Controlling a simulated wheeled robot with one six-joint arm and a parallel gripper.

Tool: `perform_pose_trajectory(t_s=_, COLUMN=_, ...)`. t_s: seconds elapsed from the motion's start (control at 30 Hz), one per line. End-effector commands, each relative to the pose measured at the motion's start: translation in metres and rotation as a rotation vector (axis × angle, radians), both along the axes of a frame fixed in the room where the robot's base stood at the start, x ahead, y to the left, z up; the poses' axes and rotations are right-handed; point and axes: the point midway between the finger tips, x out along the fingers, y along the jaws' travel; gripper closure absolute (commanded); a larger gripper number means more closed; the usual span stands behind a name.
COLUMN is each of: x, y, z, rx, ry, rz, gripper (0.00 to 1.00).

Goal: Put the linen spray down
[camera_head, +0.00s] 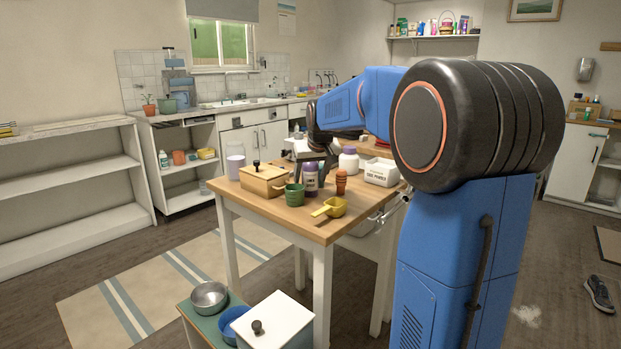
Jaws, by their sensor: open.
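A dark purple bottle with a pale label (311,182), which looks like the linen spray, stands upright on the wooden top of the small table (318,225). My gripper (313,163) is open, pointing down at the top of this bottle. The bottle's top is hidden by the gripper, and I cannot tell if the fingers touch it. My blue arm reaches in from the right.
Around the bottle stand a wooden box (262,182), a green mug (293,195), a yellow scoop (334,207), stacked terracotta pots (341,183), a white bottle with purple cap (348,160) and a white labelled box (381,172). The table's front left corner is clear.

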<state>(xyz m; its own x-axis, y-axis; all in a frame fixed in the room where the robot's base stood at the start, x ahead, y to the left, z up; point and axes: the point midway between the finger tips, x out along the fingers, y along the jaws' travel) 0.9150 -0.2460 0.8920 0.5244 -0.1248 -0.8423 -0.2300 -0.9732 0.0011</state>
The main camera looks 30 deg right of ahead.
Motion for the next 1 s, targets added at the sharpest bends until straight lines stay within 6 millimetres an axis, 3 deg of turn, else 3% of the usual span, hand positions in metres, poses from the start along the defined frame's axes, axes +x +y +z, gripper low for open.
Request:
perform_pose_trajectory(t_s=0.6, x=-0.054, y=0.013, z=0.087, rx=-0.001, ry=-0.003, rz=0.000, gripper=0.38)
perform_pose_trajectory(t_s=1.0, x=-0.063, y=0.016, z=0.097, rx=0.000, ry=0.000, rz=0.001, gripper=0.38)
